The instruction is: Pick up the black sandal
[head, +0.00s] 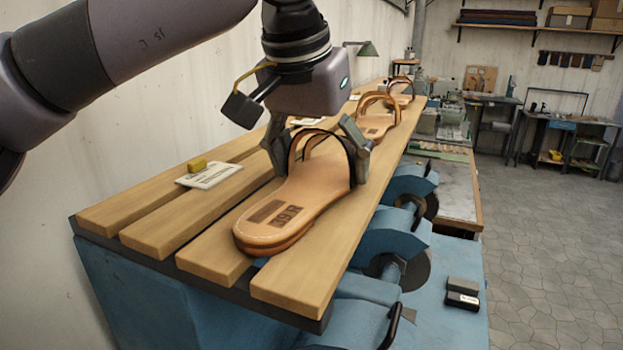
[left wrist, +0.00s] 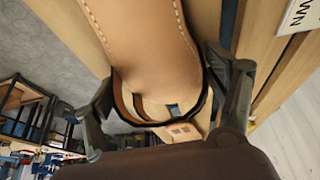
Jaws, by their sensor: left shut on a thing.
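The nearest sandal (head: 290,205) has a tan sole marked "39 R" and a strap with a black edge. It sits over the wooden slats, heel toward me; I cannot tell whether it is lifted at all. My left gripper (head: 318,150) is shut around the strap from above, one finger on each side. In the left wrist view the sole (left wrist: 145,40) and the dark-edged strap (left wrist: 192,118) lie between the fingers of my left gripper (left wrist: 158,78). The strap's outer face is mostly hidden. My right gripper is out of view.
Two brown-strapped sandals (head: 374,126) (head: 401,98) stand farther along the slatted bench (head: 150,228). Blue machine parts (head: 398,238) flank the bench at right. Open floor lies beyond.

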